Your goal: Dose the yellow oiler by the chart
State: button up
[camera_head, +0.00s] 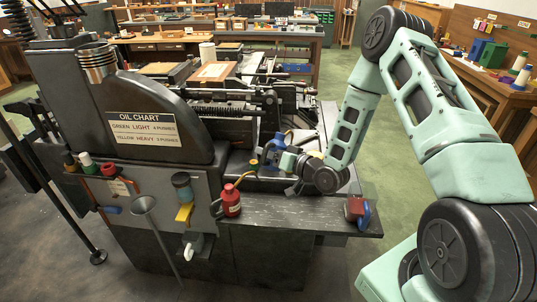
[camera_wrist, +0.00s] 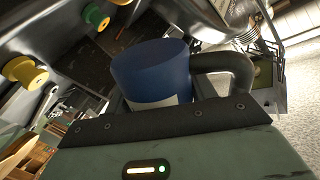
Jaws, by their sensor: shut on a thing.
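My gripper (camera_head: 288,160) is shut on a blue mug-like object (camera_head: 272,148), over the machine's side ledge. In the wrist view the blue object (camera_wrist: 152,72) fills the space in front of the jaws, with a pale patch low on its side and a dark curved handle (camera_wrist: 225,65) at its right. A yellow knob (camera_wrist: 25,72) and a green knob (camera_wrist: 96,17) stick out of the dark machine, apart from the blue object; a yellow knob (camera_head: 254,163) also shows left of my gripper. The oil chart (camera_head: 145,126) lists green light, 4 pushes, and yellow heavy, apparently 3 pushes.
A red oil can (camera_head: 231,201) with a yellow spout stands on the front shelf (camera_head: 290,214). A red and blue object (camera_head: 357,211) sits at its right end. The shelf's middle is clear.

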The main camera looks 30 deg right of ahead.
jog(key=shift+f+b, duration=0.1)
jog(key=shift+b, duration=0.2)
jog(key=shift+f+b, duration=2.6)
jog(key=shift+f, duration=0.3)
jog(key=shift+f+b, duration=0.85)
jog(key=shift+r, duration=0.1)
jog(key=shift+r+p, duration=0.8)
jog(key=shift+r, duration=0.25)
jog(key=shift+f+b, duration=1.15)
jog(key=shift+f, duration=0.05)
jog(key=shift+r, duration=0.1)
notch_tip(320, 180, up, 2)
jog(key=shift+r+p, duration=0.1)
jog(key=shift+p, duration=0.7)
